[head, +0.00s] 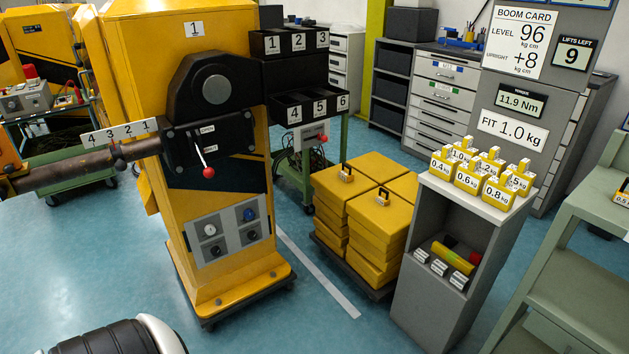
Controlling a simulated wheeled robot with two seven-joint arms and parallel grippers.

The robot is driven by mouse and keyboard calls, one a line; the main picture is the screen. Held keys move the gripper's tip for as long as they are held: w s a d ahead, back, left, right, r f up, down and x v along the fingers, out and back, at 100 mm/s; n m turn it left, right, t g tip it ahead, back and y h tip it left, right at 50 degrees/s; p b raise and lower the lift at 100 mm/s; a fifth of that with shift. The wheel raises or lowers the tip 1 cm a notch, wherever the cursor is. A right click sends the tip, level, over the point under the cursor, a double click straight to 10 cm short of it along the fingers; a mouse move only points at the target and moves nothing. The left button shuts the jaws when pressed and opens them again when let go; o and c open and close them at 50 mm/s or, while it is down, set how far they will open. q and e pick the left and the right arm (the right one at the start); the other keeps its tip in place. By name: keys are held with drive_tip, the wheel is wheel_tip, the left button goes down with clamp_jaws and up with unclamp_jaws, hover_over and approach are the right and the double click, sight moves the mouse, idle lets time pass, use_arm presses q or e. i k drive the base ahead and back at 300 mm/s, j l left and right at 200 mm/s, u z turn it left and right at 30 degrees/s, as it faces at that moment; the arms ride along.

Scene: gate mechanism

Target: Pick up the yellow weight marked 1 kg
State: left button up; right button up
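Several yellow weights with handles stand in two rows on top of a grey stand (432,232). In the back row, the left weight (459,154) has a partly hidden label that seems to read 1.0. The front row holds the 0.4 kg weight (440,166), the 0.6 kg weight (467,179) and the 0.8 kg weight (498,194). Behind them stand a weight that seems to read 1.2 (487,163) and a 1.5 kg weight (518,180). A sign on the grey cabinet reads FIT 1.0 kg (513,130). Neither gripper is in view.
The yellow gate post (160,90) with its boom (70,172) stands at left. Stacked yellow blocks (375,225) stand between post and stand. A grey-green bench (590,215) is at right. Blue floor (260,325) is clear in front. Part of my arm shows bottom left.

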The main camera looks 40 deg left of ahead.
sight(347, 175)
drive_tip(key=j+u, duration=0.35)
drive_tip(key=j, duration=0.5)
drive_tip(key=i+j+u, duration=0.1)
drive_tip(key=j+u, duration=0.25)
drive_tip(key=j, duration=0.5)
